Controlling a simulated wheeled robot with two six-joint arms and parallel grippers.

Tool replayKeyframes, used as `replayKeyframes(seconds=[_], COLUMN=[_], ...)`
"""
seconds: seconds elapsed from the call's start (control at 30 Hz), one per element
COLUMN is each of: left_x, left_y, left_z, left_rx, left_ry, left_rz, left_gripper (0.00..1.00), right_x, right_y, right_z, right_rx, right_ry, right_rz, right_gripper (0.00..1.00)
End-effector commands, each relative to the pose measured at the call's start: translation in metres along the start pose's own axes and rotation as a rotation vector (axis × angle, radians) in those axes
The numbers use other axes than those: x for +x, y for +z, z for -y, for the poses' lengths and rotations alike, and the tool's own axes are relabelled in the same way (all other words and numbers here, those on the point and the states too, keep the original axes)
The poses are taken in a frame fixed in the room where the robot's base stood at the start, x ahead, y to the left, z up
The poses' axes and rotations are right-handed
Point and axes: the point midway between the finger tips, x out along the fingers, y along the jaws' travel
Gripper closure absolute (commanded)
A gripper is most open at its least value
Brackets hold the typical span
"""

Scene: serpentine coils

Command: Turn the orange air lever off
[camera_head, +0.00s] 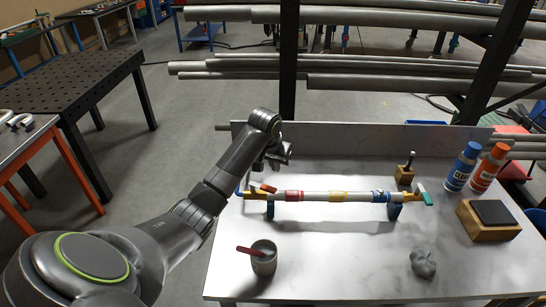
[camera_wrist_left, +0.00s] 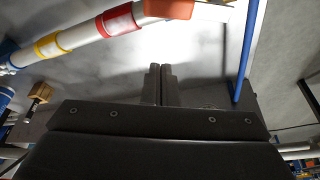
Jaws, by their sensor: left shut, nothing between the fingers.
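A white pipe (camera_head: 322,196) with red, yellow and blue bands lies across blue stands on the marble-look table. The orange lever (camera_head: 264,187) sits at the pipe's left end, by a blue hose. In the left wrist view the orange lever (camera_wrist_left: 188,10) shows at the top edge, cut off by the frame, beside the red band. My left gripper (camera_head: 276,162) is just above and behind that end of the pipe. In the left wrist view its fingers (camera_wrist_left: 160,70) are together and empty, apart from the lever. My right gripper is not in view.
A teal lever (camera_head: 426,198) is at the pipe's right end. A grey cup (camera_head: 264,262) with a red-handled tool stands in front. Blue (camera_head: 461,168) and orange (camera_head: 489,169) bottles, a wooden block (camera_head: 487,221) and a grey lump (camera_head: 423,263) are on the right. The front middle is clear.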

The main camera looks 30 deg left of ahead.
Motion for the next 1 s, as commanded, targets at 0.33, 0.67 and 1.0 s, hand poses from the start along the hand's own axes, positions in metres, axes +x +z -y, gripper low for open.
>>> replayKeyframes(seconds=[0.33,0.67,1.0], left_x=[0.038,0.032,0.032], left_y=[0.008,0.035,0.038], left_z=[0.001,0.001,0.000], left_rx=[0.001,0.001,0.001], left_ry=[-0.001,-0.001,-0.001], left_rz=[-0.001,-0.001,-0.002], left_gripper=[1.00,1.00,1.00], right_x=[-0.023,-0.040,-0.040], right_y=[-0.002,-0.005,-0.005], right_z=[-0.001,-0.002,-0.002], right_rx=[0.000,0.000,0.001], right_ry=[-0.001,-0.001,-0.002], right_rz=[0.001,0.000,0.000], right_gripper=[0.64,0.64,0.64])
